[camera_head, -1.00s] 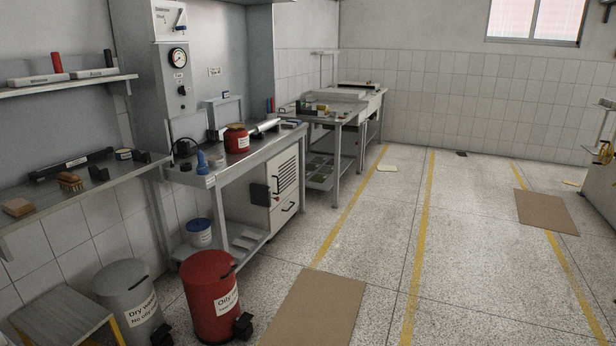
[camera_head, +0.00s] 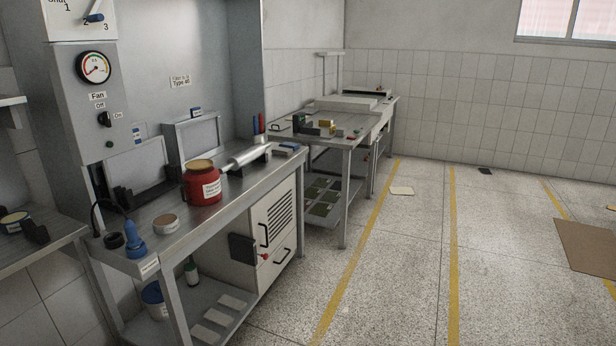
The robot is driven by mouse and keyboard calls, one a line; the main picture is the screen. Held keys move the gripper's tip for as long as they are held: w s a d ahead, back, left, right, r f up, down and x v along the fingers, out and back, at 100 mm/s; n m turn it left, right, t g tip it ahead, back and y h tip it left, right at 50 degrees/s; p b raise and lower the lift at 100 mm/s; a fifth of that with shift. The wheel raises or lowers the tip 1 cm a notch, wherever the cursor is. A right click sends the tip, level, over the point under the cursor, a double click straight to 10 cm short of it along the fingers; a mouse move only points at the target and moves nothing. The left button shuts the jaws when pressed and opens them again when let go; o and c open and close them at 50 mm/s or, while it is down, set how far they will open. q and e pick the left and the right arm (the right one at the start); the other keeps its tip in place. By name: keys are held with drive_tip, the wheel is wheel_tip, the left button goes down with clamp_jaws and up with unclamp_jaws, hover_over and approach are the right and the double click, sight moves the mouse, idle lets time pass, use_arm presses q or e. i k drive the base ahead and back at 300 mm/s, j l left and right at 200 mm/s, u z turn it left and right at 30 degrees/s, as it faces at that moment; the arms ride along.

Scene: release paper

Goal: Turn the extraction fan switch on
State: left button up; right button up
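The fan switch (camera_head: 104,119) is a small black rotary knob on the grey wall panel at the left of the head view. A "Fan" label (camera_head: 97,96) sits above it, with "Off" above the knob and "On" to its right. The knob's exact pointing direction is too small to tell. A round gauge (camera_head: 95,68) is above the label, and a blue-handled lever (camera_head: 94,17) with numbered positions is at the top. Neither of my grippers shows in the head view.
A metal bench (camera_head: 210,205) stands below the panel, holding a red can (camera_head: 201,186), a blue bottle (camera_head: 134,240), a silver cylinder (camera_head: 248,157) and a small tin (camera_head: 165,223). A second bench (camera_head: 345,141) is beyond. The speckled floor (camera_head: 420,270) to the right is mostly clear.

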sight(104, 118)
drive_tip(key=i+u, duration=0.1)
drive_tip(key=i, duration=0.6)
drive_tip(key=i+l, duration=0.15)
drive_tip(key=i, duration=0.5)
drive_tip(key=i+l+u, duration=0.15)
drive_tip(key=i, duration=0.55)
drive_tip(key=u, duration=1.65)
drive_tip(key=k+j+z, duration=0.25)
drive_tip(key=i+l, duration=0.1)
